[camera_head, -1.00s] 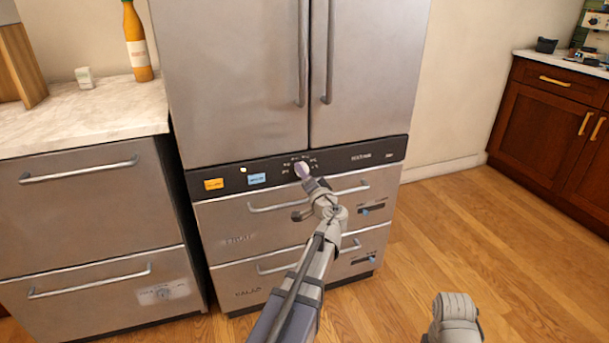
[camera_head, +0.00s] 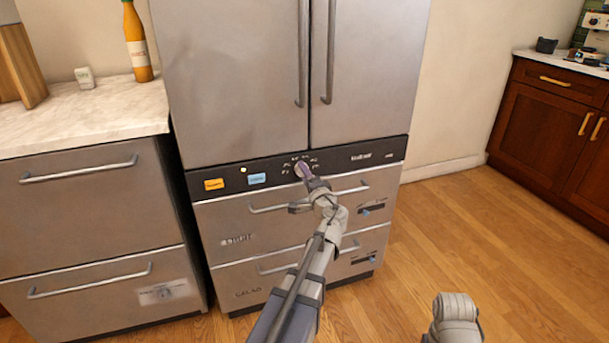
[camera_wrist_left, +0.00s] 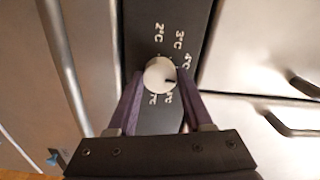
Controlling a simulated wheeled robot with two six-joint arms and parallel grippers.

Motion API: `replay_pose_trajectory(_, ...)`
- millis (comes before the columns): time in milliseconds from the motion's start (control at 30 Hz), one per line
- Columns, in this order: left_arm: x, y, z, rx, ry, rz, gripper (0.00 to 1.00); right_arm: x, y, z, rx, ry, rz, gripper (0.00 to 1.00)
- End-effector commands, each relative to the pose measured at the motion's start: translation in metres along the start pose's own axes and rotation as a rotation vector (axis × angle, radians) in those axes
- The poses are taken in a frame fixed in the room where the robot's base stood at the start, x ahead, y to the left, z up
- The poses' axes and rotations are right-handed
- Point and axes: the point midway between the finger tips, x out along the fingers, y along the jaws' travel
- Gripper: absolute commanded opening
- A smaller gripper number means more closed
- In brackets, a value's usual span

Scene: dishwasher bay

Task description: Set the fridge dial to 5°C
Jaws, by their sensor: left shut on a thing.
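The fridge dial (camera_wrist_left: 160,75) is a round white knob on the black control strip (camera_head: 350,157) between the fridge doors and drawers. My left gripper (camera_head: 303,170) is shut on it, with a purple finger on each side in the left wrist view (camera_wrist_left: 158,85). The dial's dark mark points right and slightly down in that view, below the 4°C label (camera_wrist_left: 187,60). The 2°C and 3°C labels are readable above. The label nearest the mark is hidden by the right finger; the lower labels are partly hidden.
A yellow sticker (camera_head: 214,184) and a blue sticker (camera_head: 257,179) are on the strip left of the dial. Fridge door handles (camera_head: 302,60) hang above, and a drawer handle (camera_head: 268,209) is just below.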

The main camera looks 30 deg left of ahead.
Motion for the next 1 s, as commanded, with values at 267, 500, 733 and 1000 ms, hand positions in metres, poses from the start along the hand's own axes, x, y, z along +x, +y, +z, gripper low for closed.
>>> replay_pose_trajectory(267, -0.0004, 0.0001, -0.0001, 0.172, 0.001, 0.001, 0.0, 0.0, 0.0, 0.0, 0.0, 0.0, 0.0, 0.5)
replay_pose_trajectory(500, -0.0005, 0.0001, -0.0002, 0.255, 0.001, 0.001, 0.0, -0.0001, 0.0, 0.0, 0.0, 0.0, 0.0, 0.5)
replay_pose_trajectory(733, -0.0005, 0.0002, -0.0002, 0.282, 0.001, 0.001, 0.0, -0.0001, 0.0, 0.0, 0.0, 0.0, 0.0, 0.5)
replay_pose_trajectory(1000, -0.0006, 0.0002, -0.0002, 0.283, 0.001, 0.001, 0.0, -0.0001, 0.0, 0.0, 0.0, 0.0, 0.0, 0.5)
